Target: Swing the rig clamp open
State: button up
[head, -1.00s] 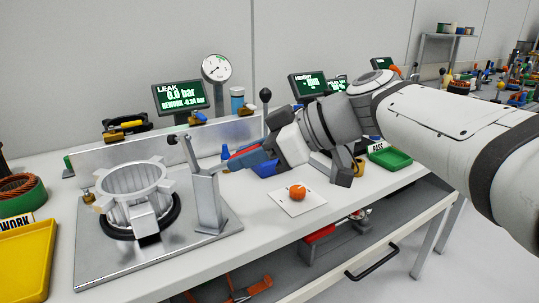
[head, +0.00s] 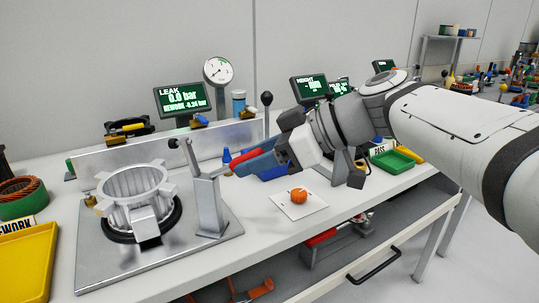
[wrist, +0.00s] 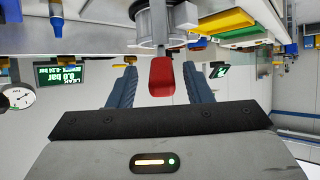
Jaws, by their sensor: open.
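The rig clamp is a grey metal post (head: 208,205) with a short dark-tipped arm and a red handle (head: 247,157) that points right toward my gripper. The stator housing (head: 133,185), a ribbed silver ring, stands upright on the metal base plate to the left of the post. My gripper (head: 255,158) is open with its blue fingers around the level of the red handle. In the wrist view, the red handle (wrist: 162,77) lies between the two spread blue fingers, with a visible gap on each side. The handle's contact with the palm is hidden.
A white card with an orange part (head: 298,195) lies below my gripper. A yellow tray (head: 28,262) stands at the left and a green tray (head: 392,162) at the right. A low metal wall (head: 150,145), a gauge and a LEAK display (head: 182,98) stand behind the rig.

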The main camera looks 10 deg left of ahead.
jog(key=v, duration=0.6)
jog(key=shift+p, duration=0.45)
jog(key=shift+d, duration=0.1)
jog(key=s+d+f+m+h+p, duration=0.1)
jog(key=s+d+m+h+p, duration=0.2)
jog(key=p, duration=0.9)
jog(key=s+d+f+m+t+h+p, duration=0.1)
jog(key=s+d+m+h+p, duration=0.3)
jog(key=d+m+h+p, duration=0.5)
jog(key=d+f+m+p, duration=0.1)
jog(key=d+m+p, duration=0.2)
jog(key=d+m, duration=0.1)
jog(key=shift+d+f, duration=0.2)
jog(key=shift+d, duration=0.15)
jog(key=shift+f, duration=0.1)
jog(key=shift+c, duration=1)
